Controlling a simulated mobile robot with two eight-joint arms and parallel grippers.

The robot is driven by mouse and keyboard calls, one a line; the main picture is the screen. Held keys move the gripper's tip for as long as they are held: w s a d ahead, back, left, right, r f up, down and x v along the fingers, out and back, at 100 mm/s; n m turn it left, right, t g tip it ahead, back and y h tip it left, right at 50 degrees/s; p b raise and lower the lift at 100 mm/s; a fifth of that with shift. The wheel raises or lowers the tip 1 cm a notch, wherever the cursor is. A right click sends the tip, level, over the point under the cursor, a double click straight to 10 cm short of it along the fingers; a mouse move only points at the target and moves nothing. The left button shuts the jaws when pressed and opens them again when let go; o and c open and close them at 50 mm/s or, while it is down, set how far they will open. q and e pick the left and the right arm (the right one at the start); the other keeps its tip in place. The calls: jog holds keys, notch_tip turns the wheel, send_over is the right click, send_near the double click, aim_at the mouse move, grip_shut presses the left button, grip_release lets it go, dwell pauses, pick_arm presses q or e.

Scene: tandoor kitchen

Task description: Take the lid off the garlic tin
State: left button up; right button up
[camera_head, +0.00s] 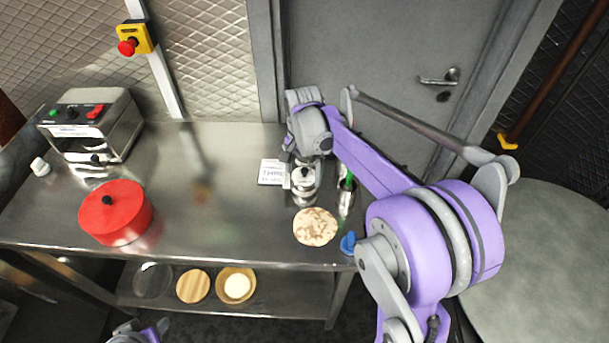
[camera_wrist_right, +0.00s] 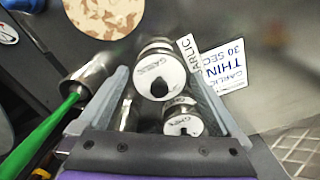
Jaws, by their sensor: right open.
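The garlic tin is a round steel tin with a white-topped lid (camera_wrist_right: 148,66) and a black knob, in the right wrist view. The lid is on. My right gripper (camera_wrist_right: 158,74) is open, with a finger on each side of this tin and no visible grip on it. In the head view the tin (camera_head: 305,198) stands on the steel counter, with my right gripper (camera_head: 303,180) over it, partly hiding it. A second, smaller lidded tin (camera_wrist_right: 183,123) is beside it, lower between the fingers; its lettering is too small to read surely. Only a bit of my left arm shows at the bottom edge.
A steel cup with a green-handled tool (camera_wrist_right: 75,100), a flatbread (camera_head: 315,227) and a printed card (camera_head: 271,172) are close by. A red lidded pot (camera_head: 115,213) and a machine (camera_head: 92,124) stand left. The counter (camera_head: 215,200) between is clear.

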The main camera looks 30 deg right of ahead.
jog(key=c, duration=1)
